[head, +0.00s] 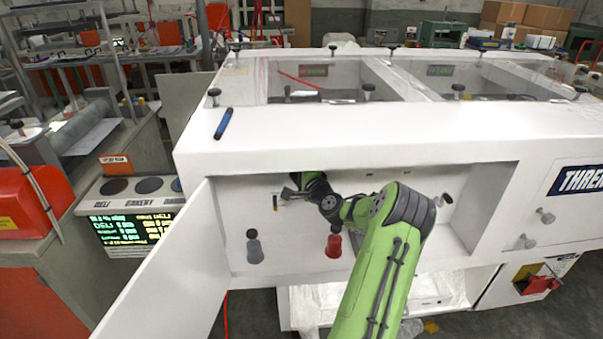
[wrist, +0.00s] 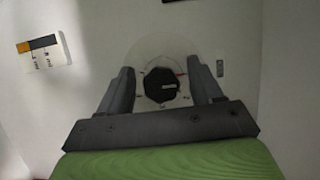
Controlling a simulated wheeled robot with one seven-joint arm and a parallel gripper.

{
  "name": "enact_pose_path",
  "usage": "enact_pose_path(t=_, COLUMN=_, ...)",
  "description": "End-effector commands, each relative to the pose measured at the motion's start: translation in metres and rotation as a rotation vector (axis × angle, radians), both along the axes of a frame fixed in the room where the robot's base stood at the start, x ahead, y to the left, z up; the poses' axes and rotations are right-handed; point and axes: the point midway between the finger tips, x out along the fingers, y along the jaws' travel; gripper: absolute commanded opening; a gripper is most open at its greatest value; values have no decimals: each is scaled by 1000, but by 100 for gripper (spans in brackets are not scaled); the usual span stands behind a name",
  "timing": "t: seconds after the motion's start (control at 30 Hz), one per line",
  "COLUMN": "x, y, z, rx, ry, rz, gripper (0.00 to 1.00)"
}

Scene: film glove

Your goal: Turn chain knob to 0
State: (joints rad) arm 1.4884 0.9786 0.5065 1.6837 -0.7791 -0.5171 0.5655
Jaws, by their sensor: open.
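The chain knob, as it appears, is a black many-sided knob (wrist: 161,85) on a pale round dial in the wrist view. A light pointer mark lies across its face, and small marks ring the dial, too small to read. My gripper (wrist: 158,74) is open, with one dark finger on each side of the knob. Both fingers look apart from the knob; how deep they reach along it I cannot tell. In the head view my green arm reaches into the white machine's (head: 360,142) recessed panel. My gripper (head: 290,190) shows there only in part, and the knob is hidden.
A small orange and white label (wrist: 43,52) is left of the dial. A grey knob (head: 254,246) and a red knob (head: 334,244) sit below my gripper. An open white door (head: 165,270) stands at the left of the recess. A blue marker (head: 223,123) lies on top.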

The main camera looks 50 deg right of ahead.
Motion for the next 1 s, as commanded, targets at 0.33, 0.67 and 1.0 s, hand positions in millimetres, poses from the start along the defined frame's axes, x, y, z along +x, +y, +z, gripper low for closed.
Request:
enact_pose_path(t=0.33, x=-80, y=37, z=-2, rx=5, ry=2, rz=-5, gripper=65)
enact_pose_path(t=0.67, x=-136, y=66, z=0, rx=2, ry=-1, rz=-2, gripper=65)
enact_pose_path(t=1.0, x=-138, y=67, z=1, rx=0, ry=-1, rz=0, gripper=65)
